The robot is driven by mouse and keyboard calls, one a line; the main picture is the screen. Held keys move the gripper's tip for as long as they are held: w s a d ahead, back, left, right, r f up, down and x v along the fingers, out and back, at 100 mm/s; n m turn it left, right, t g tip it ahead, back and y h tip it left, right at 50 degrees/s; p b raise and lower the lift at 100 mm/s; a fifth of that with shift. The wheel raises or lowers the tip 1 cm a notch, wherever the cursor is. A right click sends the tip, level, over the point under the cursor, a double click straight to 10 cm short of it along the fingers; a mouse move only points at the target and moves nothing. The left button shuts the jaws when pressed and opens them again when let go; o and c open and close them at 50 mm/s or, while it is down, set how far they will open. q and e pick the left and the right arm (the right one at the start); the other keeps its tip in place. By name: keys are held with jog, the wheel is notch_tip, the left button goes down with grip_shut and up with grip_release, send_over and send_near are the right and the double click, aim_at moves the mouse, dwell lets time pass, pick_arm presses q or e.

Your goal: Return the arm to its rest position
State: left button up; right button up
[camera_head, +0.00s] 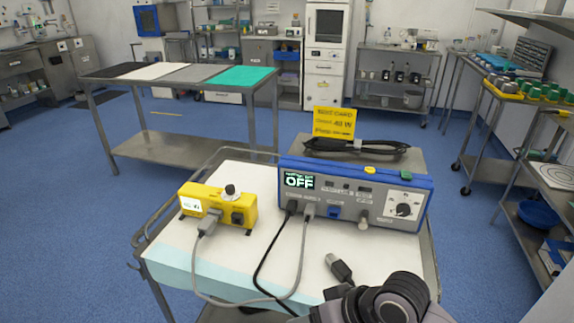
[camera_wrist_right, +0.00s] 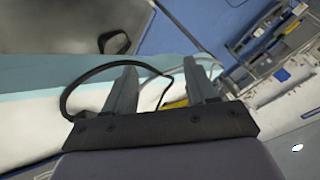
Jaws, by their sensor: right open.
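My right gripper (camera_wrist_right: 159,66) shows in the right wrist view. Its two fingers are apart, with no object gripped between them. A dark cable (camera_wrist_right: 78,80) loops behind the fingers, apparently clear of them. My right arm (camera_head: 385,302) enters the head view at the bottom right, over the near edge of the cart; its fingers cannot be made out there. My left arm and gripper are in neither view.
A white-draped cart (camera_head: 185,250) holds a blue-grey unit (camera_head: 350,190) reading OFF and a yellow tester (camera_head: 215,206). Cables join them. A loose plug (camera_head: 340,268) lies near my right arm. A yellow card (camera_head: 334,122) stands behind. Blue floor is open at left.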

jog(key=s+d+f+m+t+h, duration=0.1)
jog(key=s+d+f+t+h, duration=0.1)
jog(key=s+d+f, duration=0.3)
jog(key=s+d+f+t+h+p, duration=0.1)
jog(key=s+d+f+t, duration=0.4)
jog(key=d, duration=0.5)
notch_tip(320, 180, down, 2)
jog(key=shift+s+d+f+m+h, duration=0.15)
jog(key=shift+s+d+m+h, duration=0.3)
jog(key=shift+h, duration=0.45)
